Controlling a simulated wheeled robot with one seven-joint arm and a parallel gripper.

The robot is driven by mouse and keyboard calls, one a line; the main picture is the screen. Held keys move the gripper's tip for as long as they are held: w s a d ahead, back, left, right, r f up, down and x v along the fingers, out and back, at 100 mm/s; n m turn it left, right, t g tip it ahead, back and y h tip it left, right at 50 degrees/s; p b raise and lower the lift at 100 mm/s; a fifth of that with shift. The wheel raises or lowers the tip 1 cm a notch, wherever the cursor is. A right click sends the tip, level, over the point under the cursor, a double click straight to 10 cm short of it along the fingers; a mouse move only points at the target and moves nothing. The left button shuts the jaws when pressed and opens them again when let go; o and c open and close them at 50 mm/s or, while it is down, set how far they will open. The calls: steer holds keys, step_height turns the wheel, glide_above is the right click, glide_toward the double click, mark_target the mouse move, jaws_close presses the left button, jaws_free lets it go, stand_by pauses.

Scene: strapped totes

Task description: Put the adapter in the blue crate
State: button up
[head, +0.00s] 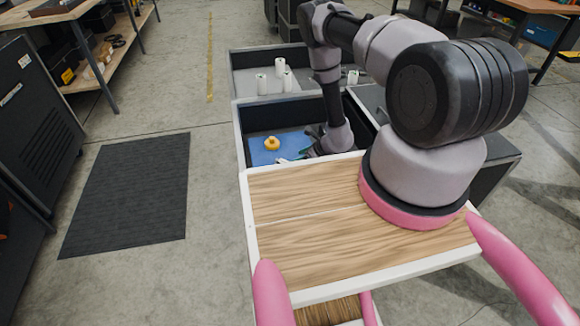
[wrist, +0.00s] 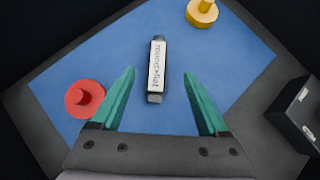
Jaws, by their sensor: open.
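The adapter (wrist: 157,68) is a small dark bar with a white label reading "round>flat". In the wrist view it lies on a blue floor panel, between and just beyond my fingertips, and looks untouched. My gripper (wrist: 159,78) has two teal fingers spread apart with nothing held. In the head view my gripper (head: 298,157) reaches down into a dark-walled tote compartment with the blue floor (head: 258,155); my arm and the wooden top hide much of it, and I cannot make out the adapter there. No separate blue crate is clear near my arm.
On the blue floor are a red knobbed disc (wrist: 85,98) left of my fingers and a yellow knobbed piece (wrist: 202,12). A black box (wrist: 298,112) stands at right. A rear compartment holds white cylinders (head: 262,84). A wooden board (head: 330,225) is in front.

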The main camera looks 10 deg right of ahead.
steer(key=x, duration=1)
steer(key=shift+s+a, duration=0.1)
steer(key=shift+s, duration=0.05)
jaws_close()
